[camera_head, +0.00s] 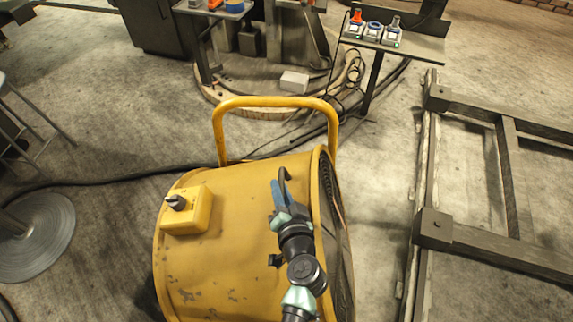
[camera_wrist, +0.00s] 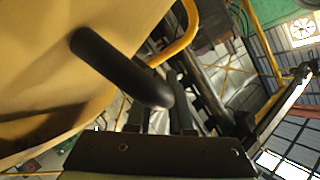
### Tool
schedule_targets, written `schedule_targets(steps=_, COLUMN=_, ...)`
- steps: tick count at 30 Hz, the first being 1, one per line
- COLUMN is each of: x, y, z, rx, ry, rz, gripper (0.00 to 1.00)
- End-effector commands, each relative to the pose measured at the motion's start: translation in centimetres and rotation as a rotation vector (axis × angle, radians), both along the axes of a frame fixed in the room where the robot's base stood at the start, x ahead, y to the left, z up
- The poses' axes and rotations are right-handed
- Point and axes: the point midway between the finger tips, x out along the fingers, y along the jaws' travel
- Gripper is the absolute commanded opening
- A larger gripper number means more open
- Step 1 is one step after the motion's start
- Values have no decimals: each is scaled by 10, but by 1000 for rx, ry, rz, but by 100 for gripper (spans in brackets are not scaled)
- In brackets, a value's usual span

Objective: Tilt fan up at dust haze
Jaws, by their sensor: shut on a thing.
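The fan (camera_head: 225,240) is a large yellow drum with scuffed paint, in the lower middle of the head view. Its dark grille (camera_head: 338,225) faces right. A yellow tube handle (camera_head: 275,102) arches over its far side. My gripper (camera_head: 283,193) is over the drum's right part, shut on a black bar handle (camera_head: 285,175) fixed to the drum. In the wrist view the black handle (camera_wrist: 112,62) runs from the yellow shell down to my gripper (camera_wrist: 160,112); the fingertips' contact is partly hidden. I cannot make out any dust haze.
A yellow box with a dark knob (camera_head: 188,210) sits on the drum's left. Dark rails (camera_head: 432,160) lie on the right floor. A small table (camera_head: 420,45) with devices stands behind. Black cables cross the floor. A round metal base (camera_head: 38,238) is at left.

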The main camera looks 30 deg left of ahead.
Motion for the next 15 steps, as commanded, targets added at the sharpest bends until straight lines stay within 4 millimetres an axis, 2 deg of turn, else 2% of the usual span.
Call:
schedule_targets(steps=1, x=-2, y=1, z=-2, rx=0, ry=5, rz=5, gripper=0)
schedule_targets(steps=2, x=-2, y=1, z=-2, rx=0, ry=5, rz=5, gripper=25)
schedule_targets(steps=6, x=-1, y=0, z=-1, rx=0, ry=4, rz=3, gripper=50)
schedule_targets(steps=15, x=0, y=-1, z=0, rx=0, ry=1, rz=0, gripper=50)
